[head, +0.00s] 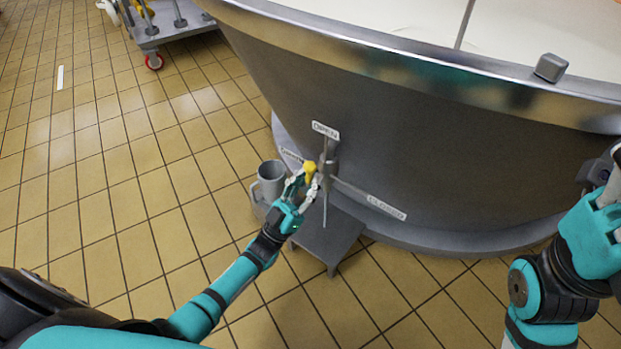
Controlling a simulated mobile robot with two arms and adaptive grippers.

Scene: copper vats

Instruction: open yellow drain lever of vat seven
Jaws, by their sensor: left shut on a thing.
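The vat (400,130) is a large grey metal vessel with a shiny rim and pale contents. Its drain valve (329,166) sits low on the wall, between an "OPEN" label (325,131) above and a "CLOSED" label (386,207) at lower right. The yellow lever end (310,169) shows just left of the valve, and its exact angle is hard to tell. My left gripper (308,182) is shut on the yellow lever, its fingers partly covering it. My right gripper (607,196) is at the right edge, cut off by the frame, and its jaws are unclear.
A grey step or small stand (330,243) is on the floor below the valve. A grey mug-like jug (270,179) stands left of it, close to my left gripper. A cart (170,25) with a red wheel is at upper left.

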